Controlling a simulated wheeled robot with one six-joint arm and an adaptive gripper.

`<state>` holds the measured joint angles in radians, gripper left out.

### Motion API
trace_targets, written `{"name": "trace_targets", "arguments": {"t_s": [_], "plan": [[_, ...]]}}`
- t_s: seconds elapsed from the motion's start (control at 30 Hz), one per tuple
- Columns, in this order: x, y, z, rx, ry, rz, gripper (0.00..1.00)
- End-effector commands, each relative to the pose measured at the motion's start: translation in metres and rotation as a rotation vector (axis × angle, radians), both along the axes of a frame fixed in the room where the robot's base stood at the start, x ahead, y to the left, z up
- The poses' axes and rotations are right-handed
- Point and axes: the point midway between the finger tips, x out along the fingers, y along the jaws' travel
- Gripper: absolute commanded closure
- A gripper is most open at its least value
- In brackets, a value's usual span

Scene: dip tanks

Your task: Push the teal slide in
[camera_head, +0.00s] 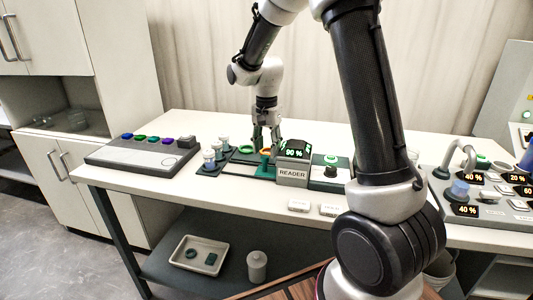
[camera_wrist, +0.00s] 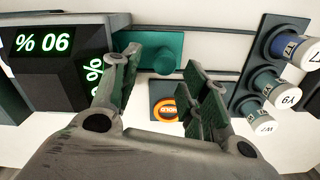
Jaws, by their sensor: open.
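The teal slide (camera_wrist: 145,42) is a flat teal plate with a round knob (camera_wrist: 165,63) on it. In the wrist view its left end meets the dark reader (camera_wrist: 75,82), and the rest sticks out to the right. In the head view part of the slide (camera_head: 264,172) shows left of the reader (camera_head: 292,177), which displays "90 %". My gripper (camera_head: 266,143) points down over the slide area. In the wrist view my gripper (camera_wrist: 163,65) is open, with its fingertips on either side of the knob in the picture. I cannot tell whether they touch it.
An orange ring marked HOLD (camera_wrist: 163,110) lies beside the slide. A rack of labelled vials (camera_wrist: 270,85) stands to the right in the wrist view. A grey panel with coloured buttons (camera_head: 140,155) is at the left. A pad with a green-topped button (camera_head: 330,170) is right of the reader.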

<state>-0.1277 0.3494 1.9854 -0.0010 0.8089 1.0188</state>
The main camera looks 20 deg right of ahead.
Motion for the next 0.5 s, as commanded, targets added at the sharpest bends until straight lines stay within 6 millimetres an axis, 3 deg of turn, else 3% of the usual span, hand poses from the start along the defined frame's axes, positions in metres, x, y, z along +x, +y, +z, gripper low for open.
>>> {"name": "trace_targets", "arguments": {"t_s": [0.3,0.5], "plan": [[0.001,0.0,0.07,0.001,-0.006,0.0,0.53],[0.001,0.0,0.09,0.0,-0.003,0.0,0.53]]}}
